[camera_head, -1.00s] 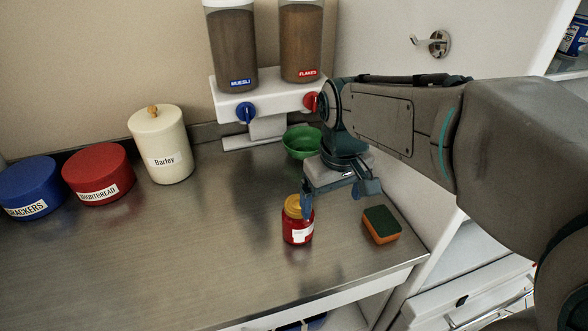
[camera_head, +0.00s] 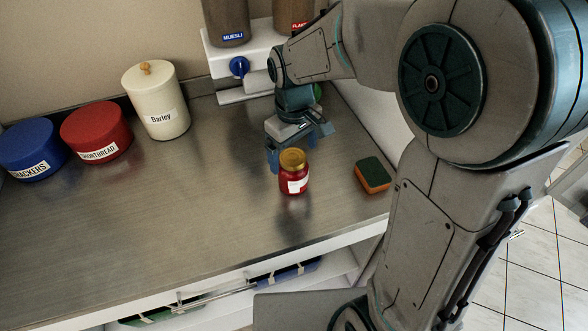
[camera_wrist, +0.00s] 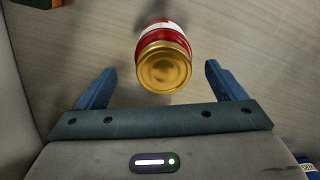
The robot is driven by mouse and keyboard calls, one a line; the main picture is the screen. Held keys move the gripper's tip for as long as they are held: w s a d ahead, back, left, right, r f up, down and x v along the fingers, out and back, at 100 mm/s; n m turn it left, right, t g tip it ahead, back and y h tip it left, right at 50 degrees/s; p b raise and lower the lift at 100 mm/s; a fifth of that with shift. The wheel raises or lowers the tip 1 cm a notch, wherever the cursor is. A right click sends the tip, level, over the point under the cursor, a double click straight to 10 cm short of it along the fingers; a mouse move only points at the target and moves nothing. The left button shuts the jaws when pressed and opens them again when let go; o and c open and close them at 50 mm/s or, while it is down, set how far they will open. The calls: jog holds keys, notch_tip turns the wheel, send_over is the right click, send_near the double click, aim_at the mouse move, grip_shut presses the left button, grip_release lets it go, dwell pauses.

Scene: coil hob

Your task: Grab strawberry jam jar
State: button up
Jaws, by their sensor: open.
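The strawberry jam jar (camera_head: 293,178) is a small red jar with a gold lid and a white label, upright on the steel counter. It also shows in the wrist view (camera_wrist: 164,66), lid toward the camera. My gripper (camera_head: 290,150) is behind the jar in the head view, low over the counter. In the wrist view my gripper (camera_wrist: 158,82) has its two blue fingers wide apart, with the jar's lid between and just beyond their tips. No contact shows there. In the head view the jar hides part of the gripper.
A green and orange sponge (camera_head: 373,175) lies right of the jar. A cream Barley canister (camera_head: 157,100), a red shortbread tin (camera_head: 96,130) and a blue crackers tin (camera_head: 30,148) stand at left. A cereal dispenser (camera_head: 228,62) is behind. The counter's left front is clear.

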jog(key=f, duration=0.4)
jog(key=shift+s+a+f+p, duration=0.2)
jog(key=shift+f+p, duration=0.1)
jog(key=shift+f, duration=0.1)
jog(key=c, duration=1.4)
jog(key=shift+c, duration=0.3)
jog(key=shift+r, duration=0.2)
